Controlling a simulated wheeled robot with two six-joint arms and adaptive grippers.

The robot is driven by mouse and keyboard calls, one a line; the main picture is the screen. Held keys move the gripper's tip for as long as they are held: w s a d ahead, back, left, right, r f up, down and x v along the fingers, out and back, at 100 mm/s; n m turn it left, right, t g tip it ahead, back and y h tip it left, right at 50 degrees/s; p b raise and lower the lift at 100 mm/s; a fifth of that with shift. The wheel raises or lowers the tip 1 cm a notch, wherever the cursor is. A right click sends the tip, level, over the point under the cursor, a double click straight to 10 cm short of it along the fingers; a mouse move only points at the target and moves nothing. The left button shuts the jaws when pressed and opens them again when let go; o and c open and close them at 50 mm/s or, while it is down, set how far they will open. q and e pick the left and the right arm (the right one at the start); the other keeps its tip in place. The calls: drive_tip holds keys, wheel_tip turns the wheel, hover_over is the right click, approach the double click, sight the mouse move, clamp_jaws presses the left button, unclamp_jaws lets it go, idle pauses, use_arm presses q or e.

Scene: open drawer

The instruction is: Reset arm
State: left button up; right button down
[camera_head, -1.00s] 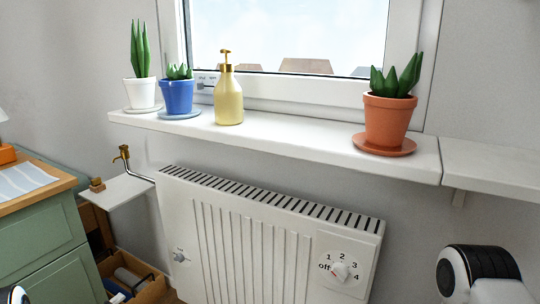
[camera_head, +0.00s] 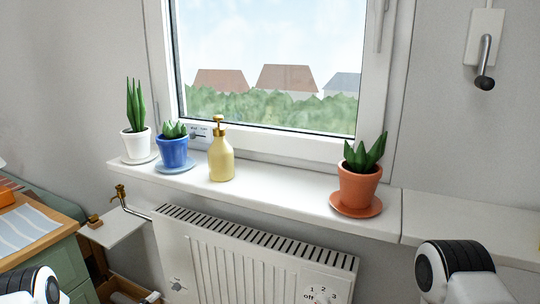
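Part of my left arm (camera_head: 30,285) shows at the bottom left corner, in front of the green cabinet. Part of my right arm (camera_head: 460,272) shows at the bottom right, in front of the wall below the right-hand shelf. Only white links with black ribbed joints are seen. The fingers of both grippers are out of view, so nothing held can be seen.
A white sill (camera_head: 290,195) bears a white pot (camera_head: 135,145), a blue pot (camera_head: 173,152), a yellow soap dispenser (camera_head: 221,160) and a terracotta pot (camera_head: 359,185). Below is a radiator (camera_head: 235,262). A green cabinet (camera_head: 60,262) with a wooden top stands left. A lever (camera_head: 485,65) hangs upper right.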

use_arm(q)
drive_tip(key=s+d+r+n+g+y+p, duration=0.4)
drive_tip(key=s+d+r+n+g+p, duration=0.2)
drive_tip(key=s+d+r+n+p, duration=0.45)
drive_tip(key=s+f+n+g+y+p, duration=0.1)
drive_tip(key=s+n+g, duration=0.3)
drive_tip(key=s, duration=1)
drive_tip(key=s+a+f+n+g+y+p, duration=0.1)
drive_tip(key=s+n+g, duration=0.4)
drive_tip(key=s, duration=0.9)
drive_tip(key=n+y+p, duration=0.1)
drive_tip(key=n+y, duration=0.1)
drive_tip(key=n, duration=0.1)
drive_tip(key=shift+s+a+f+g+y, duration=0.25)
drive_tip(key=shift+s+f+g+y, duration=0.05)
drive_tip(key=shift+s+f, duration=0.1)
use_arm(e)
wheel_tip(320, 180, up, 18)
drive_tip(key=shift+f, duration=0.15)
use_arm(q)
drive_tip(key=shift+p, duration=0.3)
